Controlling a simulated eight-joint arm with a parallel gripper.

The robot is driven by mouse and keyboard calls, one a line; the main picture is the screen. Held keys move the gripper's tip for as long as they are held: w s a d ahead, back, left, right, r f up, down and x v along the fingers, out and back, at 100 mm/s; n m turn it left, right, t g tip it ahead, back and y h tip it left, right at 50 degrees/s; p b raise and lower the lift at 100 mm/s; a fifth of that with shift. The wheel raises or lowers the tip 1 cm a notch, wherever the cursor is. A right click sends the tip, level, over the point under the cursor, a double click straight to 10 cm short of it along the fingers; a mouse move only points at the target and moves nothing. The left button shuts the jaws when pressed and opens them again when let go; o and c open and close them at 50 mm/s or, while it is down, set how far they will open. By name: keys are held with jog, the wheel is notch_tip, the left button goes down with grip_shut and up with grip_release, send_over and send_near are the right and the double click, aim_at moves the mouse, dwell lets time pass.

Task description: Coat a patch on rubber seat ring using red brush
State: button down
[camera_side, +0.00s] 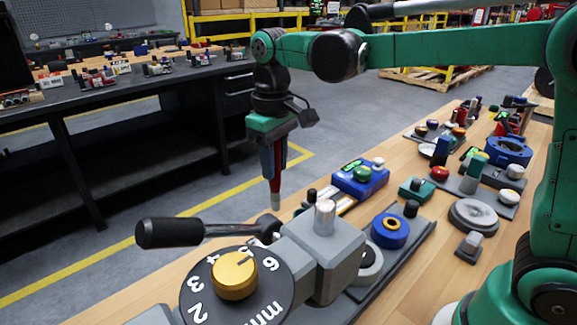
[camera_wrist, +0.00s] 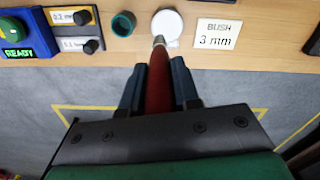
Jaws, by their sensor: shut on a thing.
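My gripper (camera_side: 271,150) is shut on the red brush (camera_side: 275,180), which points straight down with its pale tip lowest. In the wrist view the brush (camera_wrist: 158,85) lies between the two dark fingers. Its tip overlaps the near edge of a white round disc (camera_wrist: 167,24); I cannot tell whether they touch. A dark teal ring (camera_wrist: 123,24) lies left of that disc, apart from the brush. Which part is the rubber seat ring is not clear. In the side view the black-handled valve (camera_side: 330,250) stands in front of the area below the brush.
A blue box with a green knob (camera_side: 361,177) stands near the brush; it reads READY in the wrist view. A label "BUSH 3 mm" (camera_wrist: 216,34) lies right of the disc. The wooden bench (camera_side: 400,290) is crowded with parts at right. A black workbench (camera_side: 130,110) stands behind.

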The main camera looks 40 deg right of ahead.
jog(key=s+d+r+m, duration=0.1)
jog(key=s+d+r, duration=0.1)
jog(key=s, duration=0.4)
jog(key=s+d+r, duration=0.3)
jog(key=s, duration=0.2)
jog(key=f, duration=0.8)
jog(key=shift+s+f, duration=0.2)
jog(key=shift+f, duration=0.05)
jog(key=shift+s+r, duration=0.3)
jog(key=shift+s, duration=0.55)
jog(key=shift+s+f, duration=0.15)
jog(key=shift+s, duration=0.2)
jog(key=s, duration=0.2)
jog(key=shift+s+d, duration=0.25)
jog(key=shift+s, duration=0.15)
jog(key=shift+w+f, duration=0.1)
jog(key=shift+w, duration=0.25)
jog(key=w+r, duration=0.4)
jog(key=r, duration=0.4)
jog(key=shift+w+r, duration=0.15)
jog(key=shift+w, duration=0.1)
dwell(0.3)
